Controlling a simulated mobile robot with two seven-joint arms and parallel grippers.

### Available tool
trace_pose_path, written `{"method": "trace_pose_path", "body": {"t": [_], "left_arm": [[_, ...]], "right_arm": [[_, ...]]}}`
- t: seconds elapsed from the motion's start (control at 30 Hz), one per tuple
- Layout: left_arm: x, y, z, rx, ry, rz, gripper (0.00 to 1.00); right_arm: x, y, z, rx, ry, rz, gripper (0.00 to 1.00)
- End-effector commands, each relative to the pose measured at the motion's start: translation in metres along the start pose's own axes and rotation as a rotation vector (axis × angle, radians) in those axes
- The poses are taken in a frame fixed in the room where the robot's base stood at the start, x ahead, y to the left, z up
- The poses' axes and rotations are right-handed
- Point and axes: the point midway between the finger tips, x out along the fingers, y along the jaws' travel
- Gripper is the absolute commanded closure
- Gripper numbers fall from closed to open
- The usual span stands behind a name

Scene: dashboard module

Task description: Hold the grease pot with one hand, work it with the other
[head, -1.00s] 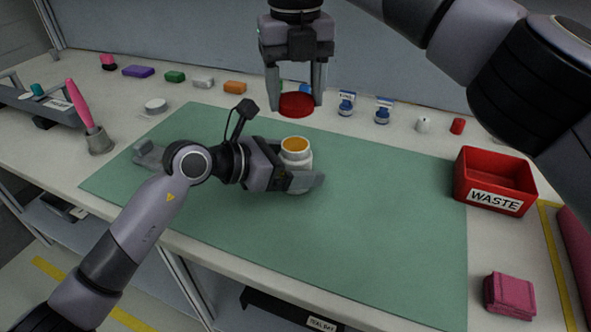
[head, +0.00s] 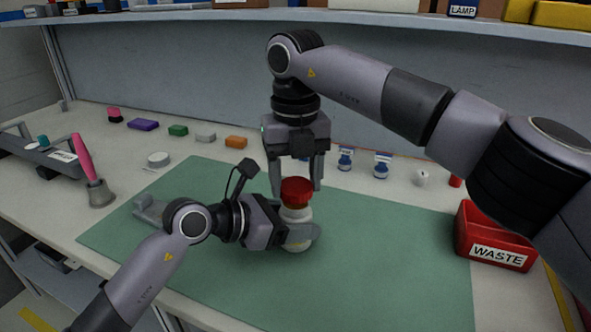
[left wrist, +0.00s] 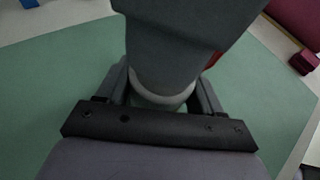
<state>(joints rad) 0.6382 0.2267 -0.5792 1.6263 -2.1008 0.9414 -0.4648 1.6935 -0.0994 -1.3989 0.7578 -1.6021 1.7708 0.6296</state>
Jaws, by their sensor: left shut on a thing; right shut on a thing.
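The grease pot (head: 297,215) is a white pot standing upright on the green mat (head: 380,275). My left gripper (head: 293,236) is shut around its body from the left. In the left wrist view the pot's pale body (left wrist: 160,88) shows between the fingers, mostly hidden by a large grey part in front. The red lid (head: 297,191) sits on the pot's mouth. My right gripper (head: 297,184) comes down from above, with its fingers on either side of the lid, shut on it. The pot's orange contents are hidden under the lid.
A red WASTE bin (head: 492,238) stands to the right. Small coloured blocks, blue-labelled bottles (head: 345,160) and a white cap line the back of the table. A pink-handled brush (head: 84,160) stands in a grey holder at left. The mat's front right is clear.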

Motion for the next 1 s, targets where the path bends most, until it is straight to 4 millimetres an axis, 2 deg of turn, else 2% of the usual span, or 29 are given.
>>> {"method": "trace_pose_path", "body": {"t": [0.43,0.8,1.0], "left_arm": [[0.0,0.0,0.0,0.0,0.0,0.0,0.88],[0.0,0.0,0.0,0.0,0.001,0.0,0.88],[0.0,0.0,0.0,0.0,0.0,0.0,0.88]], "right_arm": [[0.0,0.0,0.0,-0.001,0.0,0.001,0.74],[0.017,0.001,0.0,-0.002,0.0,0.001,0.74],[0.017,0.001,0.0,-0.002,0.0,0.001,0.74]]}}
